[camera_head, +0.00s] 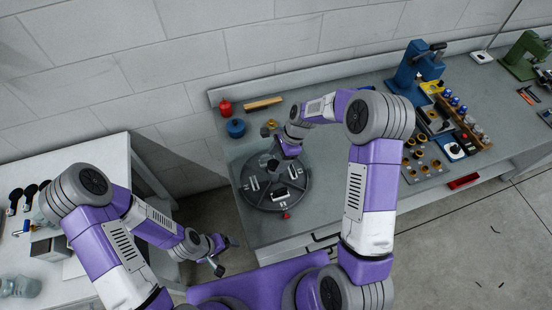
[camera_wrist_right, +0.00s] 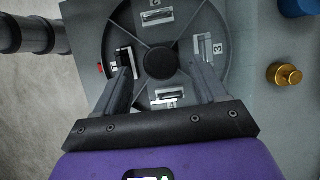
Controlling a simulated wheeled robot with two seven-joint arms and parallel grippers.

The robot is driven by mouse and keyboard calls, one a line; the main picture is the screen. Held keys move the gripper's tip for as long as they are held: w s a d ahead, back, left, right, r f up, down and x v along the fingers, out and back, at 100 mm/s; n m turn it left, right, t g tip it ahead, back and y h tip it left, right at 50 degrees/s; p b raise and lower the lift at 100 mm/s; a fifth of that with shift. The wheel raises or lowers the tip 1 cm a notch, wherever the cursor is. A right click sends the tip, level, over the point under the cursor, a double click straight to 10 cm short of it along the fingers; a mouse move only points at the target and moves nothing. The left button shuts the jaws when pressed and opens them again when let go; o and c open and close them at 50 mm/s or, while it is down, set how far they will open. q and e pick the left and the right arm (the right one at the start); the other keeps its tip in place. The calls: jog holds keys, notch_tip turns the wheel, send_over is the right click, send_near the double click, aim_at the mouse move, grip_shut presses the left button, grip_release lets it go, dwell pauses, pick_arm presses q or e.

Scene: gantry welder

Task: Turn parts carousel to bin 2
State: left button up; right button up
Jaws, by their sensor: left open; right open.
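The parts carousel (camera_head: 261,201) is a round dark grey tray on the bench, divided by spokes, with a dark central hub (camera_wrist_right: 161,62) and pale numbered holders. In the right wrist view, the label 3 (camera_wrist_right: 218,48) is on the right side; the other labels are too small to read surely. A small red marker (camera_head: 286,215) is at the carousel's front edge. My right gripper (camera_wrist_right: 165,68) is open above the carousel, its fingers on either side of the hub in that view; contact cannot be told. My left gripper (camera_head: 216,266) is open and empty, low beside the bench front.
A blue pot (camera_head: 235,128), a red object (camera_head: 225,107) and a brass piece (camera_wrist_right: 284,74) stand behind the carousel. A blue press (camera_head: 415,70) and a block with several brass parts (camera_head: 422,164) are to the right. A white table (camera_head: 95,165) stands left.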

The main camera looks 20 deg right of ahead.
jog(key=shift+x, duration=0.8)
jog(key=shift+w, duration=0.1)
grip_shut()
